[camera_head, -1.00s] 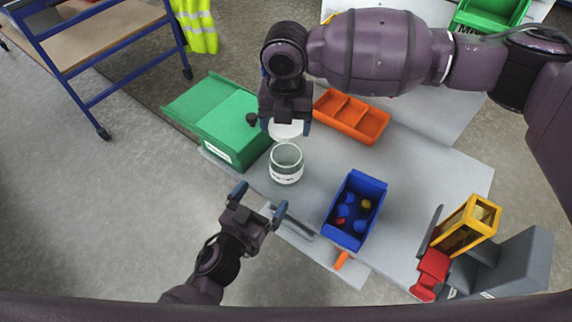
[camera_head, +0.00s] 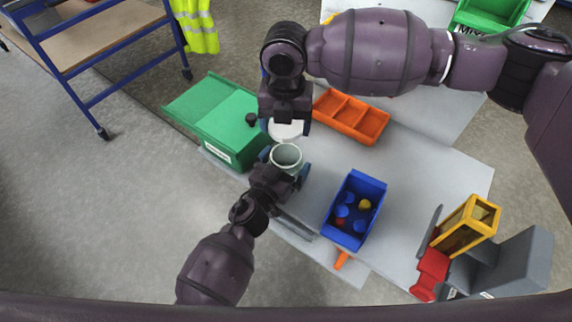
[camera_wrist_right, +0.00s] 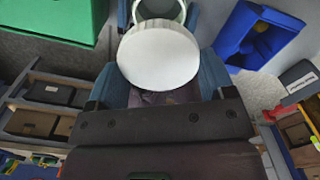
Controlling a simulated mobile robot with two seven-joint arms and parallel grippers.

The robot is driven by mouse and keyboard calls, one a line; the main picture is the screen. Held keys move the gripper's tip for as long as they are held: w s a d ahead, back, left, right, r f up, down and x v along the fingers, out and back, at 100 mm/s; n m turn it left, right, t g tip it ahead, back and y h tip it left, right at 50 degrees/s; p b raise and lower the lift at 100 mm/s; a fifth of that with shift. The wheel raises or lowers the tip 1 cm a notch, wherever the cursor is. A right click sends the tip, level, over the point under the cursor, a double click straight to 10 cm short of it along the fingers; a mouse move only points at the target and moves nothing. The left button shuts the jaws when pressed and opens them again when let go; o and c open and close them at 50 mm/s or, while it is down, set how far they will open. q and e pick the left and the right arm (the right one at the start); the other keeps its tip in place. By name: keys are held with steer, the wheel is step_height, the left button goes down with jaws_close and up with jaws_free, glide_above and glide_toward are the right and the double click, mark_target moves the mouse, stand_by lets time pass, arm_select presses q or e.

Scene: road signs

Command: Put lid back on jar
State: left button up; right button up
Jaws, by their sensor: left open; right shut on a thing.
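The jar (camera_head: 286,154) is a pale, open-topped vessel standing near the table's left front edge. My left gripper (camera_head: 286,168) is open, with its fingers around the jar on its near side; it hides the jar's lower part. My right gripper (camera_head: 286,125) is shut on the round white lid (camera_head: 287,132) and holds it just behind and above the jar. In the right wrist view the lid (camera_wrist_right: 158,54) lies flat between the fingers, and the jar's rim (camera_wrist_right: 160,8) shows past it, partly covered. The lid and jar look apart.
A green box (camera_head: 232,128) stands left of the jar. An orange divided tray (camera_head: 351,116) lies behind right. A blue bin (camera_head: 355,209) with small red, blue and yellow pieces stands to the right. A yellow frame and red block (camera_head: 432,270) are at far right. Bare table lies between.

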mark_target(283, 147)
arm_select(q)
steer(key=shift+c, duration=0.5)
steer(key=c, duration=1)
arm_select(e)
steer(key=shift+f, duration=2.5)
steer(key=shift+f, duration=0.1)
steer(key=shift+f, duration=0.8)
steer(key=shift+f, duration=0.5)
arm_select(q)
steer(key=c, duration=0.4)
arm_select(e)
steer(key=m, duration=0.9)
steer(key=shift+w+a+m, duration=0.1)
steer(key=shift+a+m, duration=0.15)
steer(key=shift+m, duration=0.15)
